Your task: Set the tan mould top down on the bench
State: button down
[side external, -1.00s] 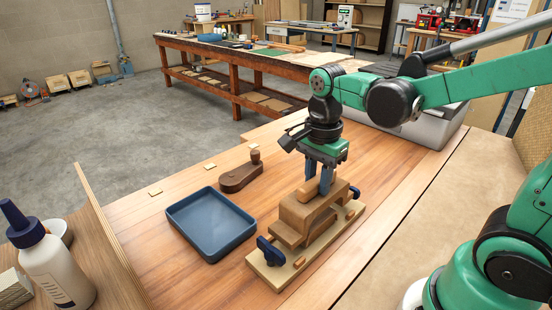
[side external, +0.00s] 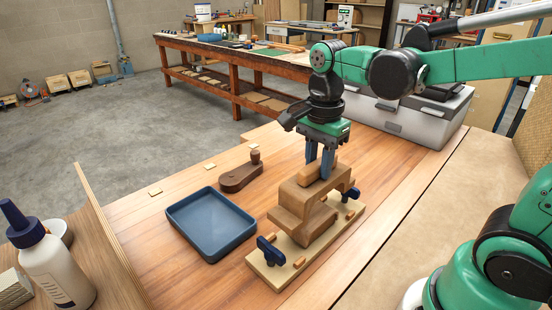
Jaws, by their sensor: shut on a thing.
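The tan mould top (side external: 300,197) is an arched wooden block with a handle on its upper face. My gripper (side external: 319,173) is shut on that handle, its blue fingers pointing down. The mould top hangs above the lower mould part (side external: 312,228), with a gap between them at the near side. The lower part stands on a pale base board (side external: 275,270) with blue clamps (side external: 268,251) at its ends. The wooden bench (side external: 150,235) lies around the board. The far contact between the mould parts is hidden.
A blue tray (side external: 210,249) lies left of the base board. A brown wooden tool with a knob (side external: 240,177) sits behind the tray. A white glue bottle (side external: 52,262) stands at the lower left. Small pale chips lie on the bench; a grey case (side external: 425,118) is at the back right.

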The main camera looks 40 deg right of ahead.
jog(key=w+d+f, duration=0.1)
jog(key=w+d, duration=1.3)
jog(key=w, duration=0.1)
notch_tip(320, 180, down, 8)
jog(key=shift+s+a+r, duration=0.1)
jog(key=shift+s+r, duration=0.05)
jog(key=shift+r, duration=0.05)
jog(key=shift+f, duration=0.1)
jog(key=c, duration=0.6)
grip_release()
jog(key=shift+c, duration=0.2)
